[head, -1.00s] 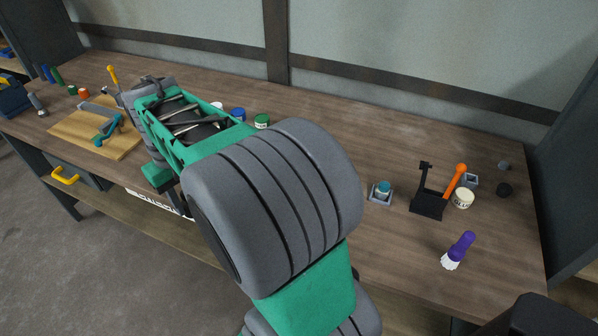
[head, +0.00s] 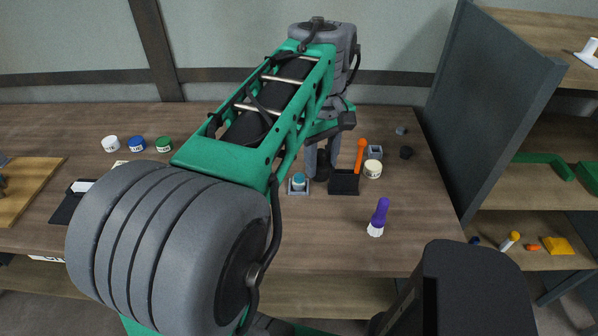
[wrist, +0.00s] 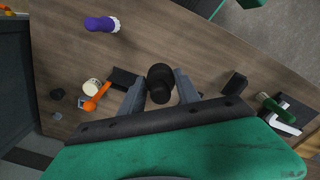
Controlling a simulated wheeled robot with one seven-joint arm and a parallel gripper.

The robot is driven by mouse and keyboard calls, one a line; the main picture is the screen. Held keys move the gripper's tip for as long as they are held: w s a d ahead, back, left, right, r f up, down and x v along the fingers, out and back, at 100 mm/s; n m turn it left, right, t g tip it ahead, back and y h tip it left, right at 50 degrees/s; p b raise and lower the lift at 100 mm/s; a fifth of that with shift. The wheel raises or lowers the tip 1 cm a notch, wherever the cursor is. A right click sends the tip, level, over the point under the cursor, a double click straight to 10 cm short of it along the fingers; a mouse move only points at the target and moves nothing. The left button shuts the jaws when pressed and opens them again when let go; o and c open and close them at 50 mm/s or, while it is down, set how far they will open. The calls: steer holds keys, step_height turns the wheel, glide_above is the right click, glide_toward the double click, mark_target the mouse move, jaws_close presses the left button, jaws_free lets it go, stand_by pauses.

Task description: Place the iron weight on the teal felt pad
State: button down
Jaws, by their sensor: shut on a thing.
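My gripper (head: 322,160) points down over the right half of the workbench and is shut on a black, knob-shaped iron weight (head: 320,173). In the wrist view the weight (wrist: 160,78) sits between the two grey fingers. I cannot tell whether its underside touches the bench. Just left of it in the head view is a small round teal top, apparently the teal felt pad (head: 299,178), on a square grey base (head: 298,191). The pad looks bare. I cannot make it out in the wrist view, where my gripper covers part of the bench.
Beyond are a cream jar (head: 372,169), a grey box (head: 375,152) and a dark knob (head: 406,152). A purple brush (head: 379,217) lies nearer the front, with bare bench around it.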

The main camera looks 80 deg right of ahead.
steer(key=w+d+f, duration=0.2)
steer(key=d+f, duration=0.1)
steer(key=w+d+f+p, duration=0.1)
steer(key=w+d+f, duration=0.2)
steer(key=d, duration=0.1)
steer(key=w+d+f+p, duration=0.1)
steer(key=w+d+f, duration=0.1)
steer(key=d+f, duration=0.1)
steer(key=shift+w+d+f, duration=0.1)
steer(key=shift+w+d, duration=0.15)
steer(key=shift+d, duration=0.05)
step_height(320, 180, down, 3)
steer(key=shift+d+p, duration=0.15)
steer(key=shift+p, duration=0.2)
steer(key=shift+f, duration=0.3)
steer(key=c, duration=0.9)
jaws_free()
